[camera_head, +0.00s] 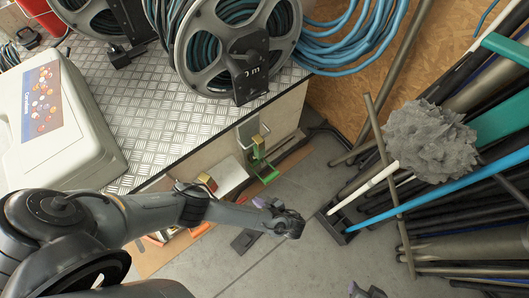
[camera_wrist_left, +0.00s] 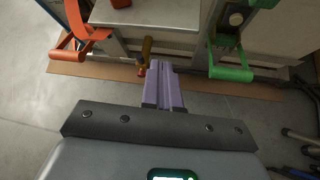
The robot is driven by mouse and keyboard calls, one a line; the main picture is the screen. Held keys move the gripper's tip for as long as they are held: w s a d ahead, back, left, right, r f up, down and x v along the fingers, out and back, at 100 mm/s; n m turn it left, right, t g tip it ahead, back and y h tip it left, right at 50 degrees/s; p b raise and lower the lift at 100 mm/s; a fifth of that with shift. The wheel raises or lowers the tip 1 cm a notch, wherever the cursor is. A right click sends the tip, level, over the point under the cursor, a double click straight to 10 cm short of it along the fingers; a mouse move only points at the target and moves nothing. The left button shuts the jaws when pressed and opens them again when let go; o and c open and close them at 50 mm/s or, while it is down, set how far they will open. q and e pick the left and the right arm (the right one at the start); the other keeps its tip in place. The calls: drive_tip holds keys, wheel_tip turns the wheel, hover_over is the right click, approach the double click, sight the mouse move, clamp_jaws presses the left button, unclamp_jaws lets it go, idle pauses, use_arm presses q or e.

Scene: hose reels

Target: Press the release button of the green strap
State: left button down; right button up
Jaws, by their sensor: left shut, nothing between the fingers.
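The green strap (camera_head: 266,173) hangs at the side of the metal-topped bench, below a brass-coloured piece (camera_head: 258,148). In the left wrist view the green strap (camera_wrist_left: 231,72) is at the upper right, with a dark fitting and a small round tan part (camera_wrist_left: 236,19) above it. I cannot tell for certain which part is the release button. My left gripper (camera_head: 262,202) is shut and empty, just below the green strap in the head view. In the wrist view its purple fingers (camera_wrist_left: 160,68) are left of the strap and apart from it. My right gripper (camera_head: 366,291) barely shows at the bottom edge.
An orange strap (camera_wrist_left: 78,40) and a yellow-handled tool (camera_wrist_left: 145,52) are to the left in the wrist view. Hose reels (camera_head: 225,45) and a pale case (camera_head: 45,120) stand on the bench (camera_head: 135,95). Poles and a grey mop head (camera_head: 428,140) crowd the right.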

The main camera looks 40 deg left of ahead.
use_arm(q)
drive_tip(key=w+f+t+b, duration=0.2)
drive_tip(key=w+f+b, duration=0.1)
drive_tip(key=w+b, duration=0.6)
drive_tip(key=w, duration=0.4)
drive_tip(key=shift+w+a+f+n+y, duration=0.3)
drive_tip(key=shift+w+a+f, duration=0.05)
drive_tip(key=shift+w+a, duration=0.05)
drive_tip(key=shift+a+f, duration=0.1)
drive_tip(key=a+r+b+x, duration=0.1)
drive_tip(key=b+x, duration=0.5)
drive_tip(key=x, duration=0.7)
drive_tip(key=shift+w+r+b, duration=0.25)
drive_tip(key=shift+r+b, duration=0.1)
drive_tip(key=shift+r, duration=0.1)
